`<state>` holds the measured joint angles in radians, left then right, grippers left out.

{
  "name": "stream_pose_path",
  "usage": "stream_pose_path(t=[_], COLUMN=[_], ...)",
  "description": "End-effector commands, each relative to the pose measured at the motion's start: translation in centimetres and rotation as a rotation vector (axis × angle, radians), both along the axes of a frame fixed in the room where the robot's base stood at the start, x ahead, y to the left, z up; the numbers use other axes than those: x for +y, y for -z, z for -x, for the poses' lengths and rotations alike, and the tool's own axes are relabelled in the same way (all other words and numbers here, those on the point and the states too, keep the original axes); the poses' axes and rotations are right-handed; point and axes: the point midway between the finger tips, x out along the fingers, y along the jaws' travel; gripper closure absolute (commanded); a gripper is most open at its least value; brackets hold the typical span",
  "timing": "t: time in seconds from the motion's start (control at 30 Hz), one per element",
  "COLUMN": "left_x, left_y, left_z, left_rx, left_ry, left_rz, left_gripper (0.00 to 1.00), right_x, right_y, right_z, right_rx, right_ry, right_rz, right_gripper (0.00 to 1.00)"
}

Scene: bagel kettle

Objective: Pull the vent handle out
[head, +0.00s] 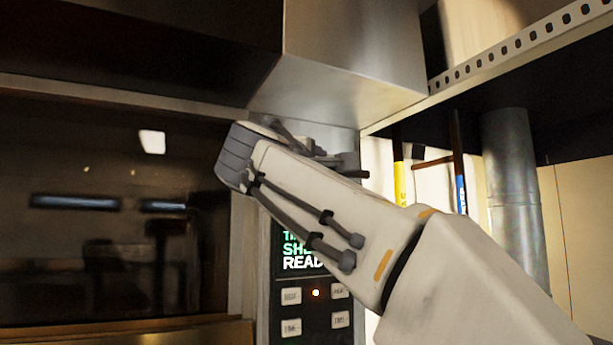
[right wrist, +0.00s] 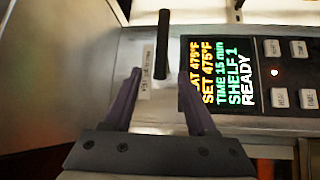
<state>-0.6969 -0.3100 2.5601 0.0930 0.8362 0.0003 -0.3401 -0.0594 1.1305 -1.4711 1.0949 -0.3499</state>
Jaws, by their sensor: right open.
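The vent handle (right wrist: 163,43) is a black bar standing out from the metal panel, with a small printed label (right wrist: 147,73) beside it. My right gripper (right wrist: 160,80) is open and empty in the right wrist view. Its two dark fingers point at the panel, and the handle's near end lies about between the fingertips. I cannot tell whether they touch it. In the head view my right arm reaches in from the right and hides most of its fingers and the handle area. My left gripper is not in view.
The oven's control panel (head: 315,318) with a lit display reading READY and several buttons is below my arm. A dark glass oven door (head: 90,230) fills the left. A metal hood (head: 350,50) overhangs above. A grey pipe (head: 511,180) stands at right.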

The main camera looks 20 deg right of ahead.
Motion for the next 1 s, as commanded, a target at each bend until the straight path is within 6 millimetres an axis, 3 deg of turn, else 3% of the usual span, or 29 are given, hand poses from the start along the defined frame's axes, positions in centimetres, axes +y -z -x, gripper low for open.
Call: stream_pose_path(t=[0.43,0.57,0.67,0.8,1.0], left_x=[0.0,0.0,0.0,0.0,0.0], left_y=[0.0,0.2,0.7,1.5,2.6], left_z=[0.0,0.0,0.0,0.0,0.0], left_rx=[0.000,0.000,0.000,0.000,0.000], left_ry=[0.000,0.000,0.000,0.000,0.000], left_rz=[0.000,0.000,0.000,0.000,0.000], left_gripper=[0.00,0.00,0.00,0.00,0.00], right_x=[0.0,0.9,2.9,7.0,12.8], right_y=[0.0,2.1,6.6,16.1,30.2], right_z=[0.0,-0.9,-2.4,-3.8,-1.9], right_rx=[0.001,0.037,0.115,0.280,0.531], right_ry=[-0.001,-0.037,-0.112,-0.240,-0.362], right_rz=[-0.001,-0.028,-0.091,-0.235,-0.473], right_gripper=[0.43,0.43,0.43,0.43,0.43])
